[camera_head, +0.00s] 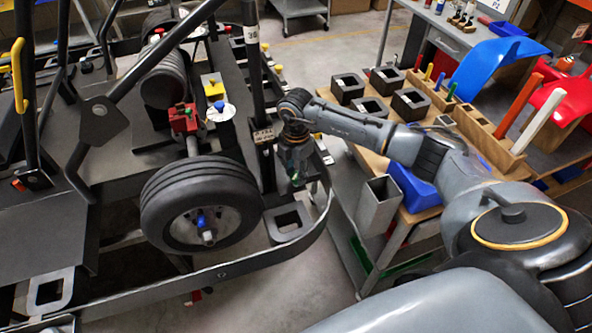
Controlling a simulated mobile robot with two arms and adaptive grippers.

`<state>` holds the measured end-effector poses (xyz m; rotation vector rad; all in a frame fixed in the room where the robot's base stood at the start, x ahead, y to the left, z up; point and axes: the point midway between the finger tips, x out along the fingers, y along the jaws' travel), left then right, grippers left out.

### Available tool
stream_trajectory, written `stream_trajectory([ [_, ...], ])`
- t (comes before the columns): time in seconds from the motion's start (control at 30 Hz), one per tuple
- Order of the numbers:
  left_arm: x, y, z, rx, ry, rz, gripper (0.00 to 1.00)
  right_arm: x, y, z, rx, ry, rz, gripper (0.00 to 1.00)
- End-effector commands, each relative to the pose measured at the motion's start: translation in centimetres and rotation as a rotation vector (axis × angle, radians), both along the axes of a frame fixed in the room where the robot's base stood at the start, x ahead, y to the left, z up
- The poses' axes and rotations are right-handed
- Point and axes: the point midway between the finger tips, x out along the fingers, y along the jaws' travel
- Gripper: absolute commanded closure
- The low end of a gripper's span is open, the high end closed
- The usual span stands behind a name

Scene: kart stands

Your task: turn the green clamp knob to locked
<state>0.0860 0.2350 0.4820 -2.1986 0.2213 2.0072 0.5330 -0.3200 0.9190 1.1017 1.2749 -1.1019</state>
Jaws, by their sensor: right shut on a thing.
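My right arm reaches in from the right, and its gripper (294,178) points down beside the kart's front rail, to the right of the black wheel. It is shut on the green clamp knob (297,181), of which only a little green shows between the dark fingers. The fingers hide most of the knob, so I cannot tell which way it is turned. My left gripper is not in view.
The kart frame with its black wheel (201,205) fills the left. A red block (184,121) sits above the wheel.

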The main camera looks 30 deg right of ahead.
Motion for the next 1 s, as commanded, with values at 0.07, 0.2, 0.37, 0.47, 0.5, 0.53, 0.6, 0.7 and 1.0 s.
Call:
stream_trajectory([
  [0.07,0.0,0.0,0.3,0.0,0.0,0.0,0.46,0.0,0.0,0.1,0.0,-0.001,-0.072,0.98],
  [0.2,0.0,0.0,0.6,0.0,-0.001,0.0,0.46,0.1,0.0,0.2,0.0,-0.002,-0.205,0.98],
  [0.37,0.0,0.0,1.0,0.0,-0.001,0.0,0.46,0.0,0.0,0.2,0.0,-0.001,-0.355,0.98],
  [0.47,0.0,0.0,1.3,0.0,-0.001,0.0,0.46,0.0,0.0,0.2,0.0,-0.001,-0.445,0.98],
  [0.5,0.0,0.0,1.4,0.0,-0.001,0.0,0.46,0.1,0.0,0.2,0.0,-0.001,-0.479,0.98],
  [0.53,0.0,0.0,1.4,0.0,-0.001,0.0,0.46,0.1,0.0,0.2,0.0,-0.001,-0.503,0.98],
  [0.6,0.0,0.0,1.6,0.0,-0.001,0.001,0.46,0.1,0.0,0.2,0.0,-0.002,-0.556,0.98],
  [0.7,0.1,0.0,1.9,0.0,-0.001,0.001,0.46,0.1,0.0,0.2,0.0,-0.001,-0.623,0.98],
  [1.0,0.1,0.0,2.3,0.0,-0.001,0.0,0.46,0.1,0.0,0.1,0.0,-0.002,-0.754,0.98],
])
